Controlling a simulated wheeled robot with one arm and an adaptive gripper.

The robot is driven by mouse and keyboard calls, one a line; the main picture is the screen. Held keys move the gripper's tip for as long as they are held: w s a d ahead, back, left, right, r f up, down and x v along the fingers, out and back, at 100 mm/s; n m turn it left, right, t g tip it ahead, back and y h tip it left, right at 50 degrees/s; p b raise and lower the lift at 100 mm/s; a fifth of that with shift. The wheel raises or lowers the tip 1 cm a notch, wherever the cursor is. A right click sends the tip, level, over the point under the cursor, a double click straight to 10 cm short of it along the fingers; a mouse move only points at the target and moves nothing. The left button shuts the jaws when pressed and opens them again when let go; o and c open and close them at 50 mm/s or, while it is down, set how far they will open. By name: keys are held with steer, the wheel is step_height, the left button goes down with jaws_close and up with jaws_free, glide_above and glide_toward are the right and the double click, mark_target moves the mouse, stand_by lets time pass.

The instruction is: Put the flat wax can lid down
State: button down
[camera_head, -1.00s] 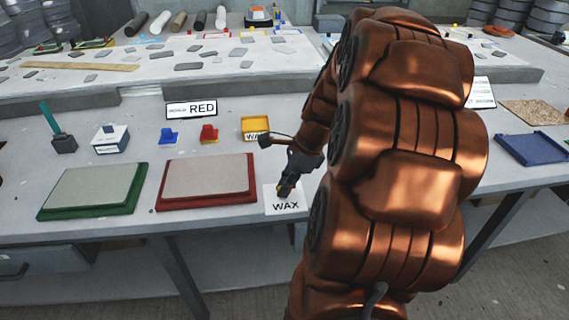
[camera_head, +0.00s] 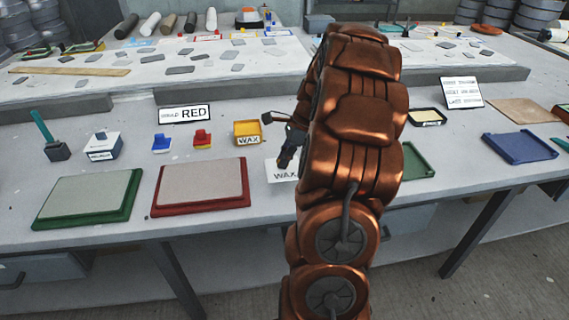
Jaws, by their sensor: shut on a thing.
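My gripper (camera_head: 284,160) is above or at the far edge of the white card marked WAX (camera_head: 280,175), with my copper arm close on its right. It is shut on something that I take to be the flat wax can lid. The lid itself cannot be made out, as the fingers are small and dark. I cannot tell whether it touches the card. A shallow can with a pale inside (camera_head: 426,117) stands to the right, behind my arm. A yellow tray marked WAX (camera_head: 247,140) stands behind and left of the gripper.
A red mould (camera_head: 201,185) and a green mould (camera_head: 88,198) lie left of the card. A green tray (camera_head: 417,161) and blue tray (camera_head: 520,147) lie to the right.

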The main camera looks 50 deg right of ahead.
steer(key=shift+w+d, duration=0.4)
steer(key=shift+d, duration=0.15)
steer(key=shift+f+p, duration=0.45)
steer(key=shift+f, duration=1.35)
steer(key=c, duration=1.2)
jaws_free()
steer(key=shift+f, duration=0.15)
steer(key=b+v, duration=0.2)
steer(key=v, duration=1)
steer(key=shift+r, duration=0.2)
